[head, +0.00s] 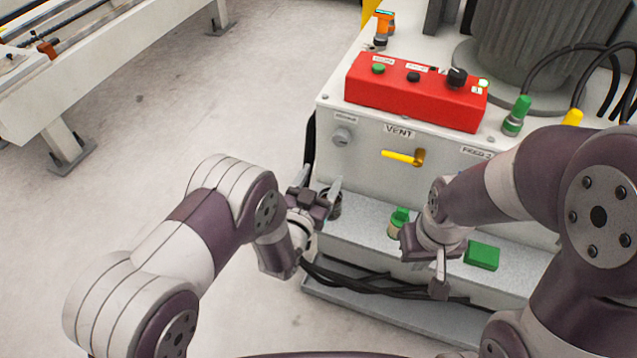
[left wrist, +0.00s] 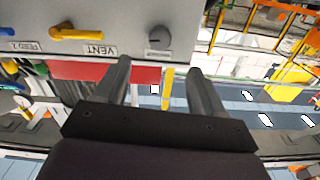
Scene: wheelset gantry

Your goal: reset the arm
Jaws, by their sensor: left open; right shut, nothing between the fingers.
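My left gripper (head: 322,182) is open and empty in the head view. It is at the left front corner of the white machine cabinet (head: 365,160), near the grey knob (head: 342,136). In the left wrist view its two dark fingers (left wrist: 158,75) are spread apart with nothing held between them. My right gripper (head: 439,278) points down in front of the cabinet's lower ledge (head: 350,245). It is shut and empty, close to the green block (head: 481,256).
A red control box (head: 415,92) with buttons sits on the cabinet. A yellow lever (head: 402,157) is on its front below the VENT label. A green-topped fitting (head: 400,220) stands beside my right gripper. Black cables (head: 375,287) run below.

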